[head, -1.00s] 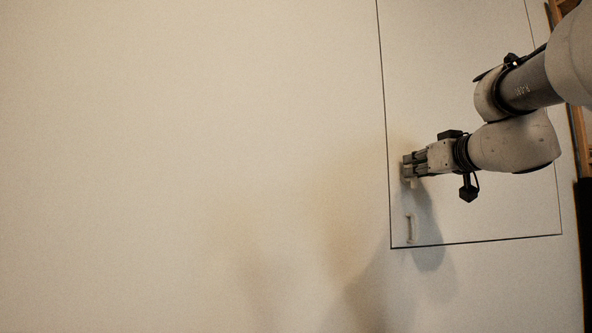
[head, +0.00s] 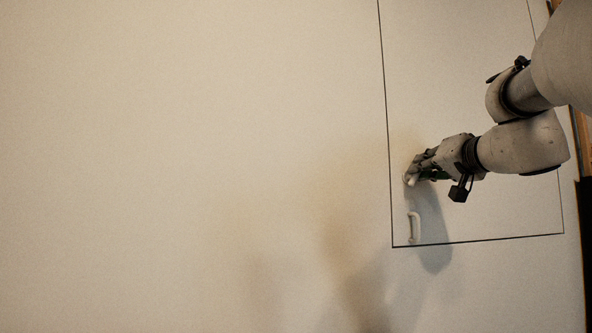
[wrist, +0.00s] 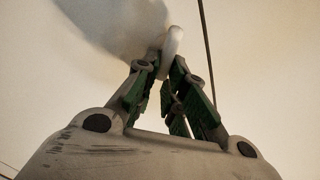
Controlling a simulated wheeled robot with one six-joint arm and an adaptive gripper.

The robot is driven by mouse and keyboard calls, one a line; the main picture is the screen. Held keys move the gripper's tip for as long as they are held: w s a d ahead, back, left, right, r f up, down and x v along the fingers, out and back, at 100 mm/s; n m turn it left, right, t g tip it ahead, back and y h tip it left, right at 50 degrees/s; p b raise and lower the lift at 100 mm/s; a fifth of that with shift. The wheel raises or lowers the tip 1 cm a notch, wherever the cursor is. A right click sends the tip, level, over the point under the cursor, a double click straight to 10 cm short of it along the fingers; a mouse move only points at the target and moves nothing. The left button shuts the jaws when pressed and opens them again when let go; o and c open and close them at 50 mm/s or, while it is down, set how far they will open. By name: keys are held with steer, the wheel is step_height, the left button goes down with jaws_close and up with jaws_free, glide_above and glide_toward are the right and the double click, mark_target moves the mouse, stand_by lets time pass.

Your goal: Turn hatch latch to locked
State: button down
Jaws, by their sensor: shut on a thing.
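The hatch (head: 480,120) is a pale panel outlined by a thin dark seam at the right of the head view. The latch (wrist: 172,48) is a small white piece near the hatch's left edge, and it also shows at the fingertips in the head view (head: 411,180). My gripper (wrist: 167,68) is shut on the latch. Its fingers hide part of the latch and its base. In the head view my gripper (head: 414,172) looks tilted, with its fingers against the hatch face.
A white handle (head: 414,228) sits below the latch, near the hatch's lower left corner. The pale wall (head: 180,150) to the left is bare. A wooden edge and a dark strip (head: 586,230) stand at the far right.

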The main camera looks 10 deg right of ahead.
steer(key=shift+d+f+m, duration=0.2)
steer(key=shift+f+m, duration=0.15)
steer(key=shift+m, duration=1.45)
steer(key=shift+d+f+m, duration=0.15)
steer(key=shift+f+m, duration=0.25)
steer(key=shift+m, duration=1.4)
steer(key=shift+d+f+m, duration=0.2)
steer(key=shift+f+m, duration=0.15)
steer(key=shift+m, duration=1.45)
steer(key=c, duration=1.5)
jaws_free()
steer(key=s, duration=1.2)
steer(key=shift+d, duration=0.2)
